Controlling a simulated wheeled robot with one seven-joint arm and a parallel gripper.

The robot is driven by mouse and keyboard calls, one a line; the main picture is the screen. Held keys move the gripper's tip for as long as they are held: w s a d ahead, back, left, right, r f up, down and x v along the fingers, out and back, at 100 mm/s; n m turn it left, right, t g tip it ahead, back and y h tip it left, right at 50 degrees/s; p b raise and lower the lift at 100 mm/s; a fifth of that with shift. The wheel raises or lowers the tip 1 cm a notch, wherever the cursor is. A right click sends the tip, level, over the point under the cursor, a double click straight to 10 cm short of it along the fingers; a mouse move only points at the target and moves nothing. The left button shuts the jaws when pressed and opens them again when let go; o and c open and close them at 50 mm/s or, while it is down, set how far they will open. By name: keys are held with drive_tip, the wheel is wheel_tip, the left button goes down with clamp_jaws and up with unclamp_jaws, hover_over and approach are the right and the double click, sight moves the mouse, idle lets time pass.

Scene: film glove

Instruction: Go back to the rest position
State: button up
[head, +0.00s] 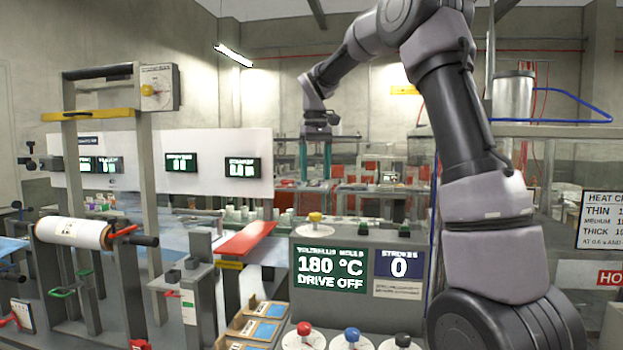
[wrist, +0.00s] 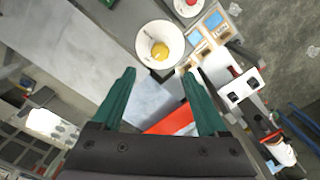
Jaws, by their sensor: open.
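My gripper (head: 315,160) hangs from my raised arm in the upper middle of the head view, with its green fingers pointing down. In the wrist view my gripper (wrist: 160,100) has its two green fingers spread apart with nothing held between them. It is up in the air above the machine bench, apart from everything below. A yellow knob on a white round dial (wrist: 160,45) shows beyond the fingertips in the wrist view. The yellow knob (head: 315,218) also shows on top of the grey control box in the head view.
The control box (head: 385,243) reads 180 °C, DRIVE OFF and strokes 0. Red, blue and black knobs (head: 352,336) are in front of it. A red bar (head: 246,238), a white film roll (head: 73,232) and a tall post frame (head: 150,190) stand left. Open air surrounds my gripper.

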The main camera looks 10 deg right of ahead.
drive_tip(key=s+d+m+t+y, duration=0.1)
drive_tip(key=s+d+m+t, duration=0.2)
drive_tip(key=s, duration=1.1)
drive_tip(key=s+d+m+t+y, duration=0.1)
drive_tip(key=s+d+m+t, duration=0.2)
drive_tip(key=s, duration=1.1)
drive_tip(key=shift+d+r+m+t, duration=0.3)
drive_tip(key=shift+d+r+m, duration=0.1)
drive_tip(key=shift+m, duration=0.2)
drive_tip(key=shift+s+f+t, duration=0.3)
drive_tip(key=shift+s, duration=0.1)
drive_tip(key=shift+c, duration=0.3)
